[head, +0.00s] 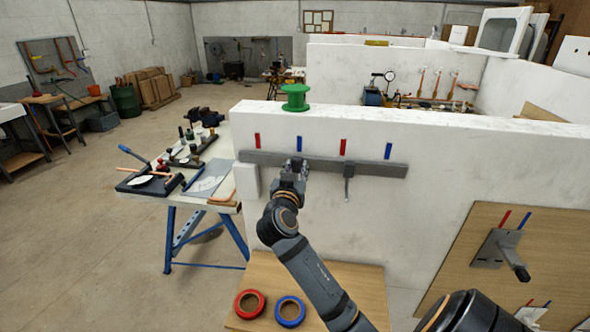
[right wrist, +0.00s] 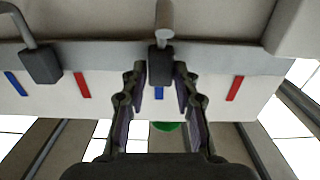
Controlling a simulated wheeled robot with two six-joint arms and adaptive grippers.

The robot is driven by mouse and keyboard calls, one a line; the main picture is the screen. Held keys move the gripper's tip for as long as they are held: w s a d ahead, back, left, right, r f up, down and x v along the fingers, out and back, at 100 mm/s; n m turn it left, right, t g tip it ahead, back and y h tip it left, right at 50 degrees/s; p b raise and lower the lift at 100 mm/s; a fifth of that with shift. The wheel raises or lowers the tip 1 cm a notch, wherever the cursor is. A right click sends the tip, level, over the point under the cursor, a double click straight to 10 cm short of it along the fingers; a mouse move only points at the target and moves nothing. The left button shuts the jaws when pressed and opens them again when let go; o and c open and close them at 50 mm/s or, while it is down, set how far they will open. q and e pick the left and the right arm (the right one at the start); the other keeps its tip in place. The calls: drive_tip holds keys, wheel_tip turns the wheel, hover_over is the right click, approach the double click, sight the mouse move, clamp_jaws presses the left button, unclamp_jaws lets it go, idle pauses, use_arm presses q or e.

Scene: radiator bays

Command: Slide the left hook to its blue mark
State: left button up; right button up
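A grey rail (head: 270,159) runs along the white wall, with red and blue marks above it. The left hook (right wrist: 161,62) has a dark sliding block on the rail. It lines up with the left blue mark (right wrist: 158,96), also seen in the head view (head: 299,143). In the head view, my right gripper (head: 291,167) largely hides that hook. The right hook (head: 348,172) hangs just right of the right red mark (head: 343,147). My left gripper is not in view.
A green spool (head: 295,98) stands on the wall's top. Red tape (head: 249,304) and blue tape (head: 290,312) lie on a low wooden surface below. A tool-covered workbench (head: 182,180) stands left. A wooden panel (head: 550,265) with a bracket stands at right.

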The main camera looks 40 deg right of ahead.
drive_tip(key=o, duration=0.3)
drive_tip(key=shift+d, duration=0.2)
drive_tip(key=shift+w+a, duration=0.1)
drive_tip(key=shift+r, duration=0.1)
wheel_tip(320, 180, up, 10)
drive_tip(key=shift+f, duration=0.1)
idle(0.3)
